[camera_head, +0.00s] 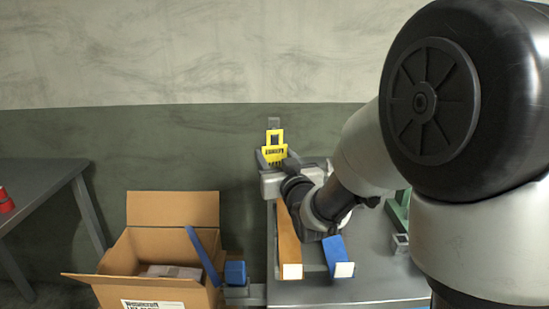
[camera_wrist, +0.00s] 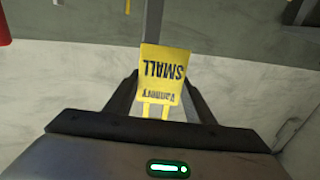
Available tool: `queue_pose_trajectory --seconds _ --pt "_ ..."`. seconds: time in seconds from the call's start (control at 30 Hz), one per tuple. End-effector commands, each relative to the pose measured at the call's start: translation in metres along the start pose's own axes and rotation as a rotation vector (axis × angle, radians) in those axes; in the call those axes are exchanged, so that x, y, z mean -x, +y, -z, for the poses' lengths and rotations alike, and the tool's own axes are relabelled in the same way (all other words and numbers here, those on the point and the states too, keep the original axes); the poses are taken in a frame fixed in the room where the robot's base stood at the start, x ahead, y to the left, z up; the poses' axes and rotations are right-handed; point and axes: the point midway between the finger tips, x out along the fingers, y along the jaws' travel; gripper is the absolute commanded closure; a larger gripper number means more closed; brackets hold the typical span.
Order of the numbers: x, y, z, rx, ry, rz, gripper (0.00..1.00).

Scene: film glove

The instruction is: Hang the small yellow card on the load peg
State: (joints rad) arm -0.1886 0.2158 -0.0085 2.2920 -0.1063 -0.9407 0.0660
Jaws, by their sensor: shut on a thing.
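The small yellow card (camera_head: 274,153) is held up in front of the dark lower wall in the head view, with an open loop at its top. In the wrist view the card (camera_wrist: 163,70) shows the word SMALL upside down. My gripper (camera_head: 272,167) is shut on the card's lower part; its dark fingers (camera_wrist: 162,108) flank the card in the wrist view. A grey upright piece (camera_head: 273,122) shows just above the loop. I cannot tell whether it is the load peg or whether the card touches it.
A grey table (camera_head: 340,290) bears an orange block (camera_head: 288,240) and a blue block (camera_head: 337,255) below my arm. Another table (camera_head: 40,190) with a red item (camera_head: 5,203) is at far left.

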Motion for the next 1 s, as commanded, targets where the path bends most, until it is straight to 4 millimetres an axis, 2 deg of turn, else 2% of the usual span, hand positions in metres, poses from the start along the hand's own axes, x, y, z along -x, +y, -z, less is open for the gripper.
queue_pose_trajectory --seconds 0.7,0.77,1.0 --pt "-0.042 0.012 -0.003 0.001 -0.001 0.000 0.72" --pt "-0.044 0.012 -0.010 0.001 0.000 -0.001 0.72" --pt "-0.052 0.014 -0.014 0.000 0.000 0.000 0.72"
